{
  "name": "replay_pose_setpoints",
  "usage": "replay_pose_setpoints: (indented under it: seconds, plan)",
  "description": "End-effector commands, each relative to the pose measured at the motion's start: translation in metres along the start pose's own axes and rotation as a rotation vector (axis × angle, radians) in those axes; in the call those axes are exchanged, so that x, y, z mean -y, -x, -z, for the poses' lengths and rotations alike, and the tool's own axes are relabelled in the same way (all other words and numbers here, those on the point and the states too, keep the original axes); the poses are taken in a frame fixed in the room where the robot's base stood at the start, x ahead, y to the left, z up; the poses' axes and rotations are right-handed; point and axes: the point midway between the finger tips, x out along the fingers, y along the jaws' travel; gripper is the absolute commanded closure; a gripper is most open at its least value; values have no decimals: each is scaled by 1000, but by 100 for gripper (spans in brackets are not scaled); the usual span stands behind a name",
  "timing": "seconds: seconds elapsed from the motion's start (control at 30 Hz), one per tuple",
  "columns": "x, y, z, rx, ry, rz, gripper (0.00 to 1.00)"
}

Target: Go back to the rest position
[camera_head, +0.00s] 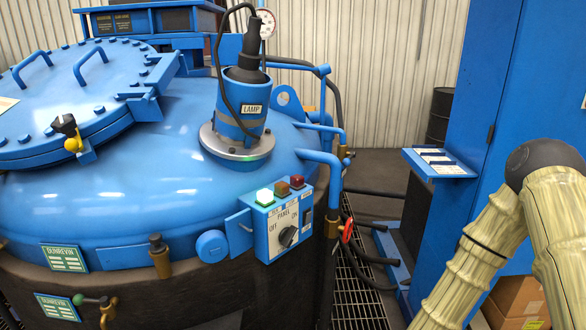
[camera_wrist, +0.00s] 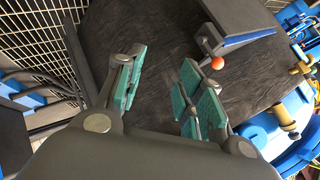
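My gripper (camera_wrist: 160,85) shows only in the wrist view. Its two fingers with teal pads stand apart, and nothing is seen between them. Beyond the fingers is a dark grey streaked surface (camera_wrist: 150,40). In the head view, my arm in a beige ribbed cover is at the right edge, bent at a dark joint, and its end is out of the picture. The blue furnace (camera_head: 150,190) with its round bolted lid (camera_head: 60,95) fills the left. Its control panel (camera_head: 280,220) has a green light lit and a black knob.
A blue cabinet (camera_head: 490,110) with a small shelf (camera_head: 440,163) stands at right, near my arm. A lamp housing (camera_head: 242,105) rises from the furnace. A red valve handle (camera_head: 347,230) is beside the panel. In the wrist view, an orange ball (camera_wrist: 217,63) is close to the right finger.

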Motion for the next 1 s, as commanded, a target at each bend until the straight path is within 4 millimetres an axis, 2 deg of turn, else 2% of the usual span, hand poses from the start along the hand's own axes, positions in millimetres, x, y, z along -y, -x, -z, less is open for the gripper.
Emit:
replay_pose_setpoints:
  seconds: [0.03, 0.1, 0.17, 0.3, 0.4, 0.5, 0.6, 0.7, 1.0]
  plan:
    - [-11, 7, -28, 58, -1, -57, 62]
    - [-29, 17, -62, 126, 0, -136, 62]
    - [-45, 29, -91, 186, 1, -206, 62]
    - [-79, 66, -151, 322, 14, -366, 62]
    - [-100, 98, -187, 411, 29, -474, 62]
    - [-115, 127, -212, 482, 43, -564, 62]
    - [-126, 150, -228, 531, 53, -627, 62]
    - [-133, 163, -236, 557, 59, -664, 62]
    - [-135, 167, -238, 565, 62, -674, 62]
